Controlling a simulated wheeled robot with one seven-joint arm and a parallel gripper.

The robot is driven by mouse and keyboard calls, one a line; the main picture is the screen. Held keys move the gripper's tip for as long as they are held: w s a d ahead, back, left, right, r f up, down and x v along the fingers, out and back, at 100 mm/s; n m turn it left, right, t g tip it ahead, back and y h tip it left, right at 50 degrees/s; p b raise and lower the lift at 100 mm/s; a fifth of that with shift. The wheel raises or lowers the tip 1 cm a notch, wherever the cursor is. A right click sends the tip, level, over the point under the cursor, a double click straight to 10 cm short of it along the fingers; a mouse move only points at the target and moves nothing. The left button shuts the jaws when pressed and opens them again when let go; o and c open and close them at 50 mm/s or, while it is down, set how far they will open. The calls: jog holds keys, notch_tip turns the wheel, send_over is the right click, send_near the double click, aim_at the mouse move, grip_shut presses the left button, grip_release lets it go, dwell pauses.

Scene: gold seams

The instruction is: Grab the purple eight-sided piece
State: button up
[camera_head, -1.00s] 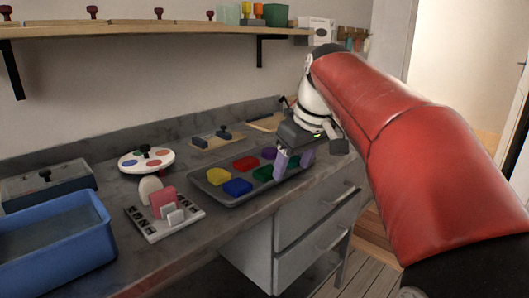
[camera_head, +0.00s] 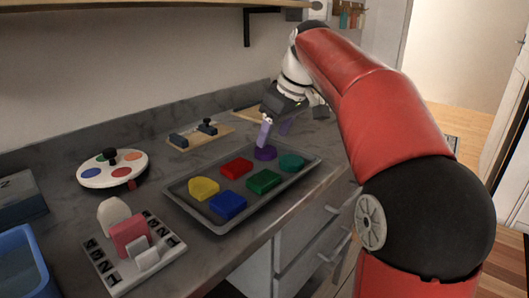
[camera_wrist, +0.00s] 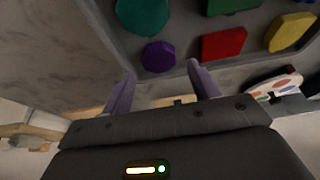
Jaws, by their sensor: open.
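The purple eight-sided piece (camera_head: 265,153) lies at the far edge of a grey tray (camera_head: 197,219), between the red piece and the teal piece. In the wrist view the purple piece (camera_wrist: 158,56) shows whole, just ahead of the space between my fingers. My gripper (camera_head: 275,130) is open, above and just behind the purple piece as the head view shows it. In the wrist view my gripper (camera_wrist: 163,82) has its two purple-grey fingers apart with nothing between them.
The tray also holds a red piece (camera_head: 236,168), a green piece (camera_head: 263,181), a teal piece (camera_head: 291,162), a yellow piece (camera_head: 203,188) and a blue piece (camera_head: 228,205). A round palette (camera_head: 112,170) and a letter rack (camera_head: 130,251) stand to the left.

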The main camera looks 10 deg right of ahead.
aim_at(266, 149)
jog(key=x, duration=0.4)
jog(key=shift+w+f, duration=0.25)
jog(key=c, duration=0.8)
jog(key=shift+r, duration=0.15)
